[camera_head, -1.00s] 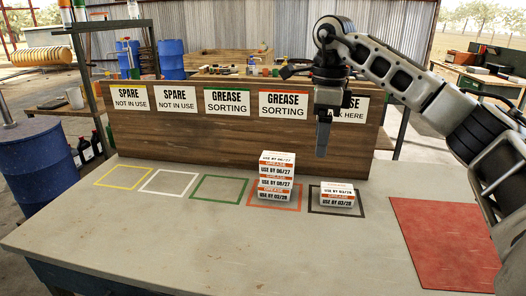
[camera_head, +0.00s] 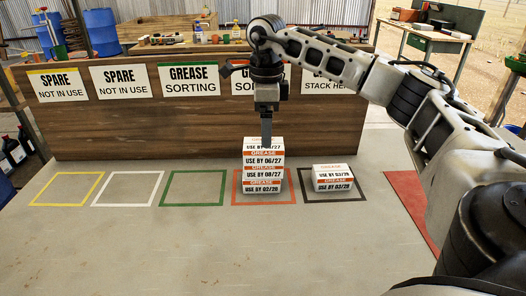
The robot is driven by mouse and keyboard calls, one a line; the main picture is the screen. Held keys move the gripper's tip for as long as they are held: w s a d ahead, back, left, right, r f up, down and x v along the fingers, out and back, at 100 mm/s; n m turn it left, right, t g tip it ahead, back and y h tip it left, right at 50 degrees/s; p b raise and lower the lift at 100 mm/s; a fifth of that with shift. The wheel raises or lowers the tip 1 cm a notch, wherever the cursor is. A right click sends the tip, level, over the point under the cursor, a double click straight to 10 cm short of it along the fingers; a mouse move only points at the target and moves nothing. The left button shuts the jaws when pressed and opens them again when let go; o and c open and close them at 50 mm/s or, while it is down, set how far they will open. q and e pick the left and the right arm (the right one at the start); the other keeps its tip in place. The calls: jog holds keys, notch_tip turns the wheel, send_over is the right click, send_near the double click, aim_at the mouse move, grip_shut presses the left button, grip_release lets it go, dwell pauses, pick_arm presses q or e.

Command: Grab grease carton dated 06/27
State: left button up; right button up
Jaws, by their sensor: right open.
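A stack of several white and orange grease cartons (camera_head: 263,175) stands in the red-orange outlined square (camera_head: 237,198). The top carton (camera_head: 254,146) has its date partly covered by my right gripper and shows only "/27". The carton below it (camera_head: 262,161) seems to read 06/27. Lower labels appear to read 08/27 and 02/28, in small print. My right gripper (camera_head: 266,143) is open and points down at the top of the stack, with a finger overlapping the top carton in the picture. I cannot tell whether it touches. My left gripper is not in view.
The yellow (camera_head: 34,198), white (camera_head: 99,198) and green (camera_head: 166,198) squares are empty. A wooden backboard (camera_head: 130,135) with signs stands behind. A red mat (camera_head: 404,190) lies at right.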

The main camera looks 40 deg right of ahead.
aim_at(264, 151)
jog(key=shift+w+f+p, duration=0.2)
jog(key=shift+f, duration=1.4)
jog(key=shift+w+f+p, duration=0.2)
jog(key=shift+f, duration=1.35)
jog(key=shift+c, duration=0.3)
jog(key=c, duration=1.1)
